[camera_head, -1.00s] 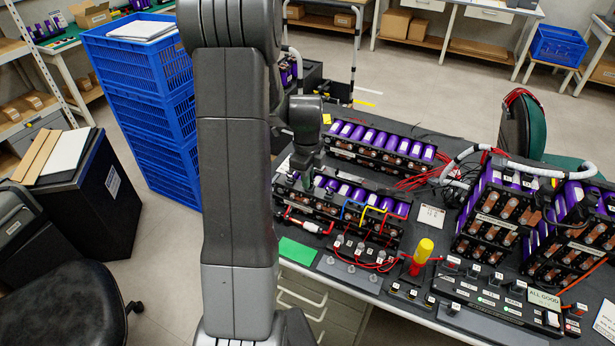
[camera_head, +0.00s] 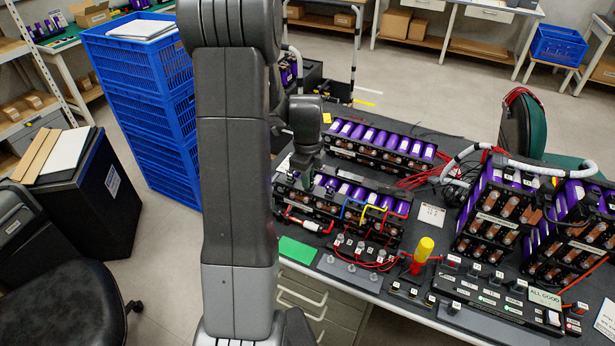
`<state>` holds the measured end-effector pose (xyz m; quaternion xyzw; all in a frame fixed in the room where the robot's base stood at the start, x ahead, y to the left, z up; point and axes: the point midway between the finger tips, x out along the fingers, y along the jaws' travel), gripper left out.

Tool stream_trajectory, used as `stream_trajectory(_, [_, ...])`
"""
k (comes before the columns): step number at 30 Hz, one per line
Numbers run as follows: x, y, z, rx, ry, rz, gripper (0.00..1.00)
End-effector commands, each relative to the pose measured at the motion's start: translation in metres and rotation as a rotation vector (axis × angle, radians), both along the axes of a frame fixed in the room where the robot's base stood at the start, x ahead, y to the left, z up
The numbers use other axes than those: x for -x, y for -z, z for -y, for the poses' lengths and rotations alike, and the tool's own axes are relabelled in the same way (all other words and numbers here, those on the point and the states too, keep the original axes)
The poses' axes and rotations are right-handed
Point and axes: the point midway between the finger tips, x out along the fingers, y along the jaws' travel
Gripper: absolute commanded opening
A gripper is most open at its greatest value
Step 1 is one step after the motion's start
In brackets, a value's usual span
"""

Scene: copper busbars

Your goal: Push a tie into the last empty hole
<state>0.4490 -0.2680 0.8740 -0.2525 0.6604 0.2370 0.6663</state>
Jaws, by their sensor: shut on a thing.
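The near battery module (camera_head: 350,205), a black frame with purple cells and copper busbars, lies on the dark bench top. My gripper (camera_head: 307,178) is pointed down at the module's left end, partly behind my own arm. The fingertips are too small to make out, and the thing between them is hidden. No tie and no empty hole can be told apart at this size. Blue, yellow and red wires (camera_head: 385,212) loop over the module's right part.
A second module (camera_head: 380,146) lies behind. A yellow-handled tool (camera_head: 424,250) stands in front, near labelled black blocks (camera_head: 490,296). Taller battery stacks (camera_head: 500,218) stand at the right. Blue crates (camera_head: 140,95) are stacked on the floor at left. A green card (camera_head: 297,252) lies at the bench's front edge.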

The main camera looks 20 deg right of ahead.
Motion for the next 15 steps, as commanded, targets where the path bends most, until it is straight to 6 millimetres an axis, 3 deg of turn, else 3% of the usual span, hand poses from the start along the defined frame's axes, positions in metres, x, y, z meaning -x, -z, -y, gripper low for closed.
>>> stream_trajectory(3, [0.0008,0.0015,-0.0005,-0.002,0.001,-0.003,0.01])
stream_trajectory(4, [0.0009,0.0016,-0.0005,-0.002,0.001,-0.003,0.14])
stream_trajectory(7, [0.0007,0.0015,-0.0005,-0.002,0.000,-0.003,0.34])
stream_trajectory(15, [0.0004,0.0007,-0.0003,-0.002,0.000,-0.001,0.36])
